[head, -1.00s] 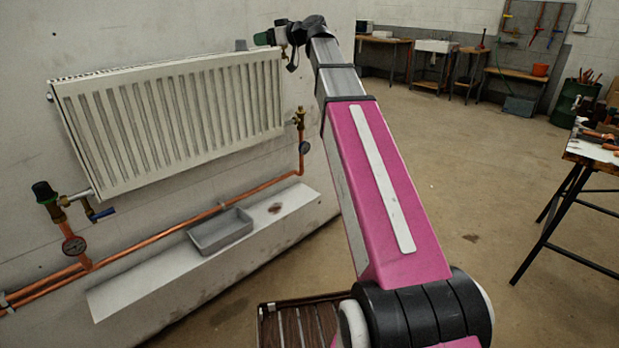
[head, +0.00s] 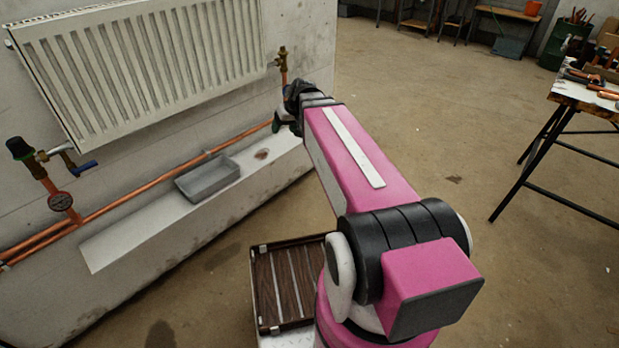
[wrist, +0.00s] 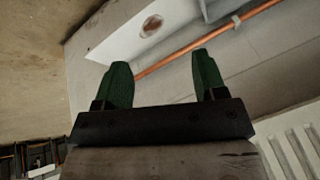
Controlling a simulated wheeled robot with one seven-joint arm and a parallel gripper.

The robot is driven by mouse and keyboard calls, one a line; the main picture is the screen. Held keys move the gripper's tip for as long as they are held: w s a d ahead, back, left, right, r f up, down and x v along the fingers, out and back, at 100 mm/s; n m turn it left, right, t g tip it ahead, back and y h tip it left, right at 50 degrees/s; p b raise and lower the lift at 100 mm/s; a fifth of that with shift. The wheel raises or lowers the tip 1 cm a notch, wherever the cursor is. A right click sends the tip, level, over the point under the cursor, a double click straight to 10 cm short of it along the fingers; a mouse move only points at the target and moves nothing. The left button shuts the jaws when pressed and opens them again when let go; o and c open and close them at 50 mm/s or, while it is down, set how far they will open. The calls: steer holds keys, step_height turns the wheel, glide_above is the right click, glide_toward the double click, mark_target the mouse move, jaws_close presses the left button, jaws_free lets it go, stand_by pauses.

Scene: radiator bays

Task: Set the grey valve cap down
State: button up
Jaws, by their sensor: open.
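I cannot make out the grey valve cap in either current view. My gripper (head: 282,122) is in front of the wall, just above the far right end of the white ledge (head: 110,248). In the wrist view my gripper (wrist: 164,78) shows two green fingers spread apart with nothing between them. The ledge also shows there (wrist: 115,35), beyond the fingertips, with a brown stain (wrist: 151,25) on it. A shallow grey tray (head: 208,180) sits on the ledge, left of my gripper, and looks empty.
The white radiator (head: 150,65) hangs above the ledge, its top cut off. A copper pipe (head: 150,190) runs along the wall. A valve with a dark cap (head: 20,148) stands at left. A slatted wooden tray (head: 285,285) is below my arm. Open floor lies right.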

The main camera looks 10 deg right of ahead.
steer(key=s+d+f+m+g+h, duration=0.1)
steer(key=s+d+f+h, duration=0.1)
steer(key=s+f, duration=0.5)
steer(key=s+d+f+m+g+h, duration=0.1)
steer(key=s+d+f+g+h, duration=0.1)
steer(key=s+d+f, duration=0.2)
steer(key=s+f, duration=0.2)
steer(key=s, duration=0.1)
steer(key=shift+f+m, duration=0.4)
